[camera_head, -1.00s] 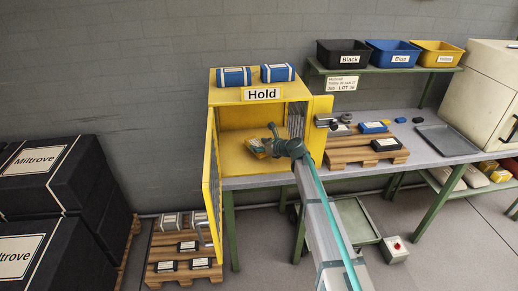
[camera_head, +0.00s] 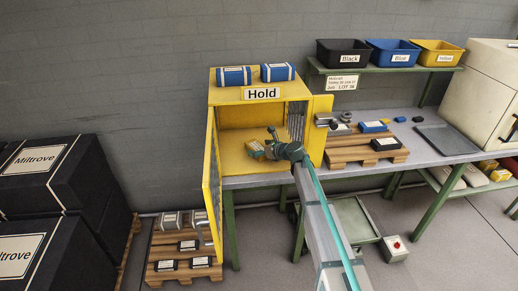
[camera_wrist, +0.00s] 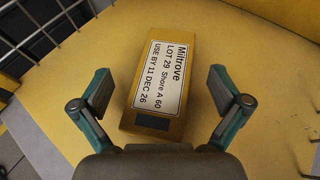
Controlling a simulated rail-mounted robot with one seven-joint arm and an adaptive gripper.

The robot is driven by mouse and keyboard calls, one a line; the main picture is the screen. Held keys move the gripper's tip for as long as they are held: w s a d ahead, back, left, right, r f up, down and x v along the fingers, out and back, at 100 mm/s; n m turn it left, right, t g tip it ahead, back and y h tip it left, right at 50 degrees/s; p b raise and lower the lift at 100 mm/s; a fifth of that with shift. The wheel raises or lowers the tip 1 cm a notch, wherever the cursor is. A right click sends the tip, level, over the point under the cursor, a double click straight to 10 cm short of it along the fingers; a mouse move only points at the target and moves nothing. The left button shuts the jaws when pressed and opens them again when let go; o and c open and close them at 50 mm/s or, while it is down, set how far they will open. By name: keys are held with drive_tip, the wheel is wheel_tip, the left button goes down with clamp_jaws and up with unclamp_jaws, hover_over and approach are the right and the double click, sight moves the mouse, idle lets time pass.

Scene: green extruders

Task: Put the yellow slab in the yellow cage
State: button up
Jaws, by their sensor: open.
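The yellow slab (camera_wrist: 158,78) lies on the yellow floor of the cage. Its white label reads Miltrove, LOT 29, Shore A 60, USE BY 11 DEC 26. In the head view the slab (camera_head: 254,149) is inside the yellow cage (camera_head: 236,96), which carries a "Hold" sign and has its door (camera_head: 212,190) swung open on the left. My gripper (camera_wrist: 160,92) is open, with one finger on each side of the slab's near part and a visible gap on both sides. In the head view my gripper (camera_head: 270,143) is at the cage opening, just right of the slab.
Two blue slabs (camera_head: 234,76) lie on the cage roof. A wooden pallet (camera_head: 360,152) with black and blue slabs stands on the bench to the right. Wire mesh (camera_wrist: 40,32) borders the cage floor at upper left. Black, blue and yellow bins (camera_head: 437,52) sit on the shelf.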

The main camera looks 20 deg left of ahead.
drive_tip(key=b+v, duration=0.1)
drive_tip(key=v, duration=1.1)
drive_tip(key=shift+r+b, duration=0.15)
drive_tip(key=shift+b, duration=0.25)
